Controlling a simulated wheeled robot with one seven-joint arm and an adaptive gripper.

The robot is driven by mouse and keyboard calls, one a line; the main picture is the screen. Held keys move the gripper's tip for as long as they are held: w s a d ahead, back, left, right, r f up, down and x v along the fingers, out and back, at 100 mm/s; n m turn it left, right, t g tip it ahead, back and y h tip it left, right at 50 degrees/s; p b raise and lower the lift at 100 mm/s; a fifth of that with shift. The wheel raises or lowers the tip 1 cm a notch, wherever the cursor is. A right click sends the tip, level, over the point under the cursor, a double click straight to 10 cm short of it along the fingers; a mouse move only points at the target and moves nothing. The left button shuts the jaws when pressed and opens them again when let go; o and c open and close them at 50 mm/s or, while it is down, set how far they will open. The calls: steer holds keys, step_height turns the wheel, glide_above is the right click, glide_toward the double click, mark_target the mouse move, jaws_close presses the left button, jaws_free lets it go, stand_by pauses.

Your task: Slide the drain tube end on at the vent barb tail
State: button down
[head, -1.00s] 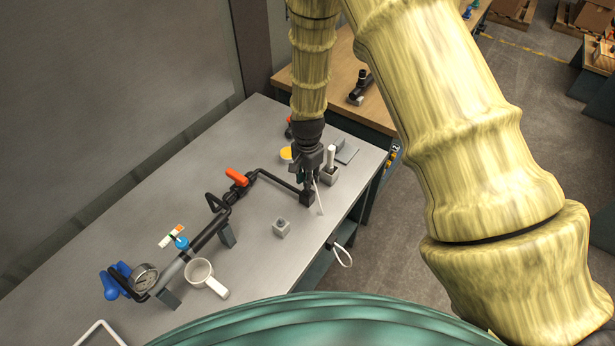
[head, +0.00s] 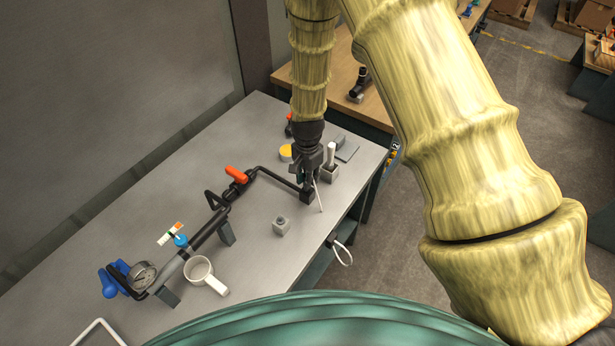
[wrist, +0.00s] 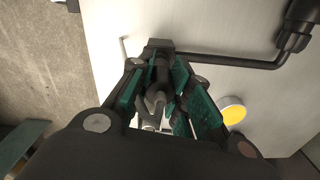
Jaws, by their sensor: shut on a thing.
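My gripper (head: 311,180) points down at the right end of the black pipe line, just above a black end block (head: 307,197). It is shut on the white drain tube (head: 319,198), which runs from beside the fingers towards the table's front edge. In the wrist view, my gripper (wrist: 157,100) has its green-lined fingers around a grey, rounded tube end and a dark upright part by the end block (wrist: 160,44). That dark part may be the vent barb tail. I cannot tell whether the tube end touches it or is on it; the fingers hide the contact.
The black pipe with an orange valve handle (head: 236,174) runs left. A small grey block (head: 281,226), a white mug (head: 200,272), a yellow-topped disc (head: 286,152) and a grey holder (head: 329,173) stand nearby.

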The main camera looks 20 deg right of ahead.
steer(key=shift+f+b, duration=0.45)
steer(key=shift+f, duration=0.45)
steer(key=c, duration=1.2)
jaws_free()
steer(key=shift+c, duration=0.2)
steer(key=shift+r, duration=6)
